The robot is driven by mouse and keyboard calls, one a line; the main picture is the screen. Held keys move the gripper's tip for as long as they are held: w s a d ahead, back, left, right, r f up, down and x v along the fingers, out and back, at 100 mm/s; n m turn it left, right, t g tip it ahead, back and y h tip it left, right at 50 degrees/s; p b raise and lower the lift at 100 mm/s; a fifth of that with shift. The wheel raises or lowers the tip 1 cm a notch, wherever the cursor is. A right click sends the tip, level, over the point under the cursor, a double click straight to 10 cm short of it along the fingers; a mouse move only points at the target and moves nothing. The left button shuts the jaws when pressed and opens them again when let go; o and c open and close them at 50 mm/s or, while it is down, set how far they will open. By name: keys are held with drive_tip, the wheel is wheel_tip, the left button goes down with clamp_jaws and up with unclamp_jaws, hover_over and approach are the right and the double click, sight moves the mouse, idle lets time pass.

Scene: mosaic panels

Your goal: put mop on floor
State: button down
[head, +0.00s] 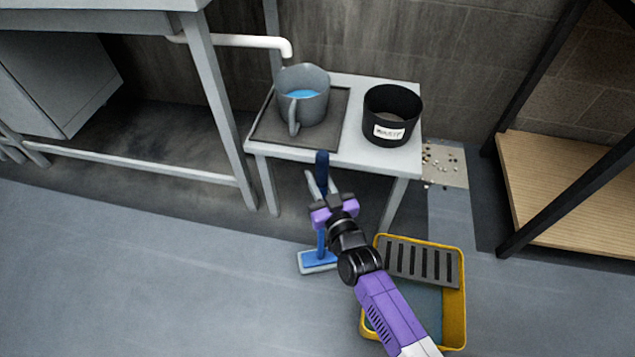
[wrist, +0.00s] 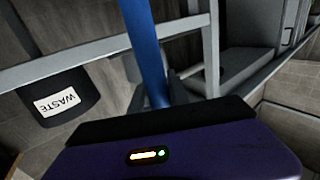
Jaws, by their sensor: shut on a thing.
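The mop shows in the head view as a dark blue handle top (head: 322,165) and a flat blue head with a pale rim (head: 318,261). My gripper (head: 333,207) is shut on the mop's handle, in front of the small table. The mop stands close to upright. Its head appears at or just above the grey floor (head: 200,270); I cannot tell whether it touches. In the wrist view the blue handle (wrist: 146,45) rises from behind the purple gripper body.
A small white table (head: 345,140) holds a grey jug (head: 304,85) of blue liquid on a dark tray (head: 265,130) and a black waste bin (head: 391,112). A yellow bucket (head: 457,320) stands right of the mop. Debris (head: 445,165) lies by the wall. Floor to the left is clear.

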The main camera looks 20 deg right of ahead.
drive_tip(key=shift+f, duration=0.1)
drive_tip(key=c, duration=1.3)
unclamp_jaws()
drive_tip(key=shift+f, duration=0.1)
drive_tip(key=shift+o, duration=0.2)
